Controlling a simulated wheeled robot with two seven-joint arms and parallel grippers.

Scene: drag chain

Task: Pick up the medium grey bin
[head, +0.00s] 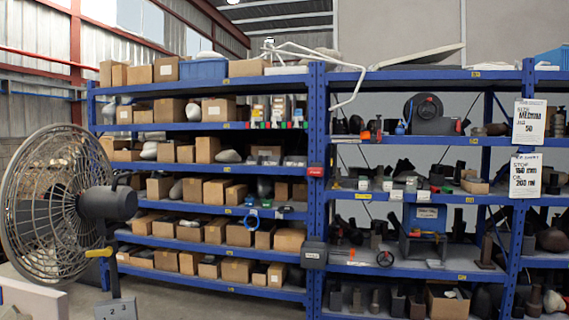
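No bin stands out clearly as the medium grey one. A small dark grey box (314,254) with a pale label is at the front of the blue post between the two shelf bays, at about the second shelf from the bottom. A larger grey-blue box (422,246) sits on the right bay's shelf among dark parts; its contents are too small to tell. Neither of my grippers is in view.
A large pedestal fan (108,204) stands close at the left, in front of the blue shelving (230,291). Cardboard boxes (234,271) fill the left bay. Dark parts crowd the right bay. Signs (528,122) hang at the right. Some floor shows at lower left.

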